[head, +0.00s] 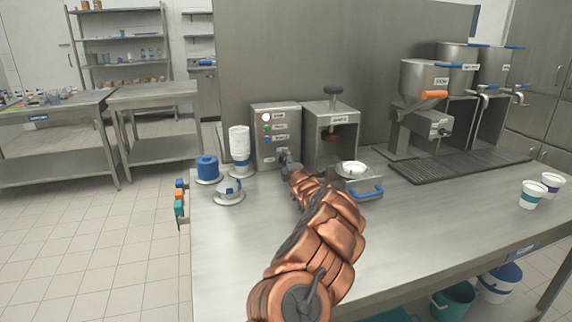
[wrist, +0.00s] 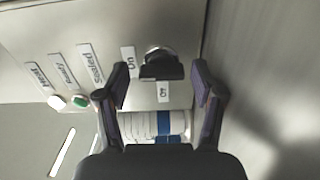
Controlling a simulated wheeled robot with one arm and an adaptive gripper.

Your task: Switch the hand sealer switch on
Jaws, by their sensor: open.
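The hand sealer's switch (wrist: 162,66) is a dark knob with a silver collar on the grey control box (head: 264,152). In the wrist view an "On" label (wrist: 129,62) is left of it and an "Off" label (wrist: 163,92) below it. I cannot tell which label the knob points to. My gripper (wrist: 160,78) is open, with one dark finger on each side of the knob; contact is not clear. In the head view my gripper (head: 289,165) is at the lower front of the box, and my arm hides the switch.
The box has a white light (head: 266,117) and coloured lights. Stacked white cups (head: 239,141) and a blue container (head: 207,169) stand left. Two cups (head: 530,197) are far right.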

